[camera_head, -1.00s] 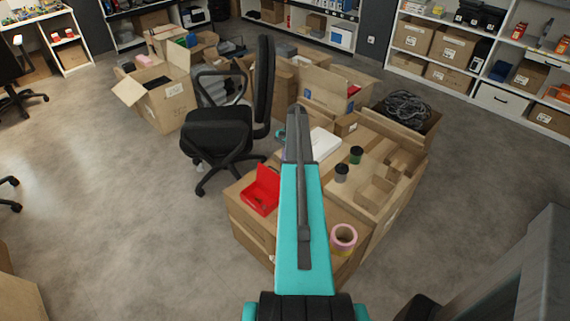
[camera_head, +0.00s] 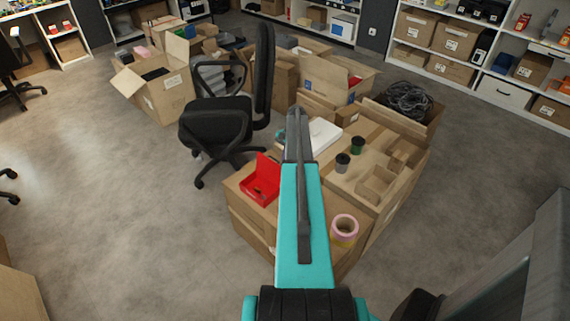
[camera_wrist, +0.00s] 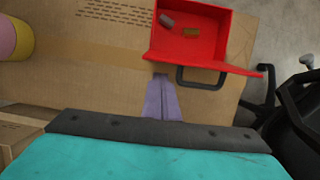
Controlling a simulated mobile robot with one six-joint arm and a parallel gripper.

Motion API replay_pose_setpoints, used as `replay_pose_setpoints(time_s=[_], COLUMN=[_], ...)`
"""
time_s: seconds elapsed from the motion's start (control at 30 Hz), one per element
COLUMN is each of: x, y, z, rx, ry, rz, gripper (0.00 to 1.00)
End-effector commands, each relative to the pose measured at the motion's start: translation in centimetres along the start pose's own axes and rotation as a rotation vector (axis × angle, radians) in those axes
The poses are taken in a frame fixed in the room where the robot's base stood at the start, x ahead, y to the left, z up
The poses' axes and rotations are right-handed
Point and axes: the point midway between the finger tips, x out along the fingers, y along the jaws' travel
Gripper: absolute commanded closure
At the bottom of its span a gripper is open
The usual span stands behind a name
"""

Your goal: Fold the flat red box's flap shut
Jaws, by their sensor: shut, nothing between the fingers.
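The red box (camera_head: 259,190) sits on a large cardboard carton, with its flap (camera_head: 268,171) standing up, so the box is open. In the wrist view the open red box (camera_wrist: 215,28) shows at the top, with a small grey and a small brown item inside. Its flap (camera_wrist: 205,64) runs along the box's near side, seen almost edge-on. My gripper (camera_wrist: 162,80) is shut and empty, its purple fingers pointing at the flap's left part. Whether the tips touch the flap I cannot tell. In the head view my arm hides the fingers.
A dark loop handle (camera_wrist: 200,84) shows beside the flap. A pink and yellow tape roll (camera_head: 344,230) and two dark-lidded cups (camera_head: 358,146) stand on the cartons. A black office chair (camera_head: 215,125) is close behind the red box. Open floor lies to the left.

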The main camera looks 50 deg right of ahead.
Motion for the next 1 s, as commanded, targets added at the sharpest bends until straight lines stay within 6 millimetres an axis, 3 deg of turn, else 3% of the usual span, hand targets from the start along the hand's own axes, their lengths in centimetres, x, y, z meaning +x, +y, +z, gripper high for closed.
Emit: replay_pose_setpoints(time_s=[1.0], x=[1.0], y=[0.1], z=[6.4], rx=[0.0], ry=[-0.001], rz=[0.0], gripper=[1.0])
